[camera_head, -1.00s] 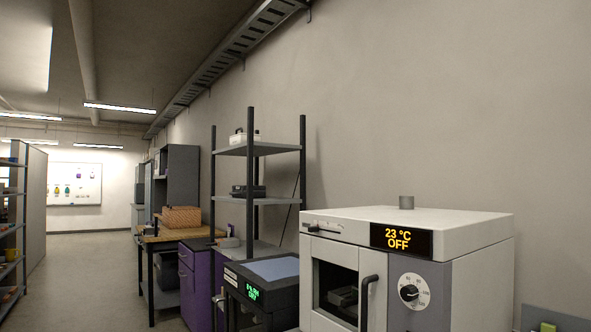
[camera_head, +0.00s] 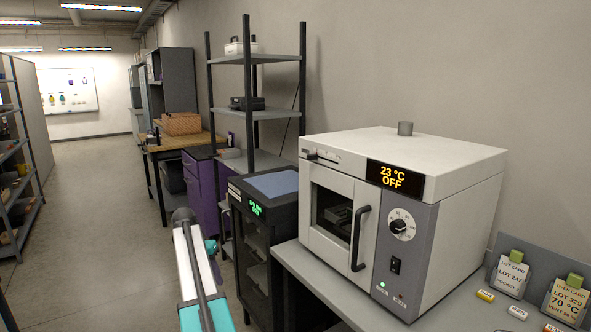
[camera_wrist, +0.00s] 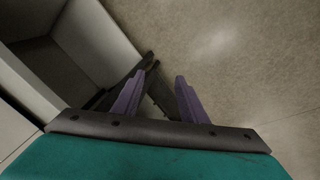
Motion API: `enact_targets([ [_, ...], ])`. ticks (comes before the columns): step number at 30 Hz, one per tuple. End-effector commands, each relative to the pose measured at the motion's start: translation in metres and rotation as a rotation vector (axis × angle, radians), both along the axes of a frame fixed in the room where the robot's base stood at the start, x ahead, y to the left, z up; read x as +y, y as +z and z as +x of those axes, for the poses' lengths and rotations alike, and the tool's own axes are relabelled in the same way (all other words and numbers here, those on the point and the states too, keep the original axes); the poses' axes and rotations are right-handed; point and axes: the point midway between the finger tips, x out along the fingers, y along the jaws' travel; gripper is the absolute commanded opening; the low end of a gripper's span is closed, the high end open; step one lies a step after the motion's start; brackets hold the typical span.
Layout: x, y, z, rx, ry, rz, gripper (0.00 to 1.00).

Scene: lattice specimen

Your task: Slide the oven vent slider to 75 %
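The white oven (camera_head: 450,165) stands on a grey bench at the right in the head view. A small dark slider with a light track, the vent slider (camera_head: 322,156), sits on the oven's upper front edge, above the door. Its exact setting is too small to read. My gripper (camera_wrist: 155,98) shows in the wrist view with two purple fingers apart and nothing between them. It is away from the slider, over the floor beside pale cabinet-like surfaces. In the head view my white and teal arm is at the lower middle; the fingertips cannot be made out there.
The oven display (camera_head: 394,178) reads 23 °C OFF. A dial (camera_head: 402,225), a switch and a black door handle (camera_head: 360,238) are on its front. A dark device (camera_head: 265,215) stands left of it. Cards (camera_head: 567,301) stand at the right. Floor at the left is clear.

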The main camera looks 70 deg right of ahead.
Motion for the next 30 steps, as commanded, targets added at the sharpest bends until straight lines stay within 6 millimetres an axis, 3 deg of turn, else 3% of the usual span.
enact_targets([
  [1,-0.017,0.033,-0.004,-0.009,-0.033,-0.015,0.39],
  [15,-0.124,0.256,-0.084,-0.066,-0.338,-0.132,0.39],
  [24,-0.170,0.399,-0.152,-0.102,-0.532,-0.204,0.39],
  [30,-0.188,0.489,-0.201,-0.125,-0.654,-0.251,0.39],
])
